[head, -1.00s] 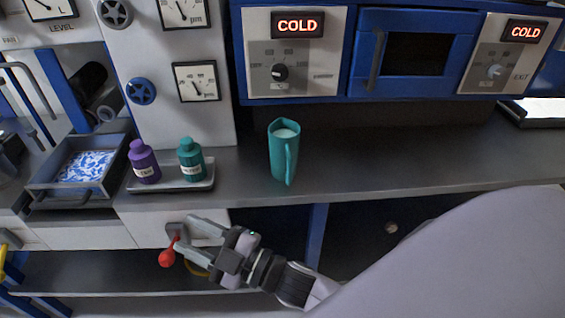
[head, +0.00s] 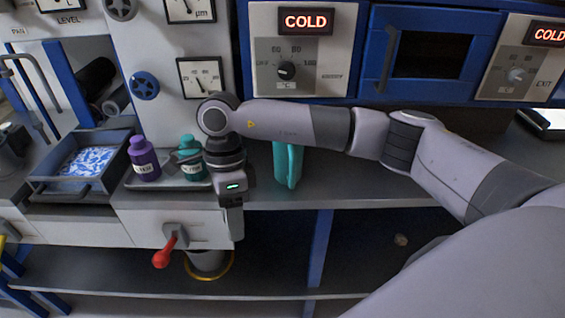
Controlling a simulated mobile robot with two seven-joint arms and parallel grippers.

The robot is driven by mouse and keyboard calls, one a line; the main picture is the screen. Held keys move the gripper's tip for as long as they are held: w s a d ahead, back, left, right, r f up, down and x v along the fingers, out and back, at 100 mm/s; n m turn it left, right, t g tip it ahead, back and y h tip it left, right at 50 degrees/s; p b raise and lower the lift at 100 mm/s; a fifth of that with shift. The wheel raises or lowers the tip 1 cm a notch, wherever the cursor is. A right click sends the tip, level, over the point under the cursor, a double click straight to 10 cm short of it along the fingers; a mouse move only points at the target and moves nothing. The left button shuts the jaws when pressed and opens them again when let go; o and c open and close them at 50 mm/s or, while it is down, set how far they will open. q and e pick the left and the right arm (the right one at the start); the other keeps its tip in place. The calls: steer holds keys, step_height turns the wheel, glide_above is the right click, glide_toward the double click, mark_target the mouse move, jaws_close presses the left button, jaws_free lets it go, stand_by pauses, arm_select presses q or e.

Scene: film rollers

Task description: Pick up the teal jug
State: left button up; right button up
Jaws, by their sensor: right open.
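The teal jug (head: 288,167) stands upright on the grey counter, right of the two bottles. My right forearm crosses in front of it and hides its top; its lower body and handle side show. My right gripper (head: 235,228) is open and points down in front of the counter's edge, left of the jug and apart from it. My left gripper is not in view.
A purple bottle (head: 144,160) and a teal bottle (head: 191,167) stand on a small tray (head: 170,183) close left of my right wrist. A blue-patterned tray (head: 45,186) is further left. A red-knobbed lever (head: 163,257) sticks out below. The counter right of the jug is clear.

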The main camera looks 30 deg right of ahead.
steer(key=w+d+r+m+t+h, duration=0.1)
steer(key=w+d+r+h, duration=0.15)
steer(key=d, duration=0.35)
steer(key=w+d+r+t+h, duration=0.1)
steer(key=w+d+r+h, duration=0.1)
steer(key=d+r+h, duration=0.3)
steer(key=shift+y, duration=0.75)
steer(key=x, duration=0.4)
steer(key=d+x, duration=0.1)
steer(key=x, duration=0.3)
steer(key=shift+w+r, duration=0.1)
steer(key=shift+r, duration=0.15)
jaws_close()
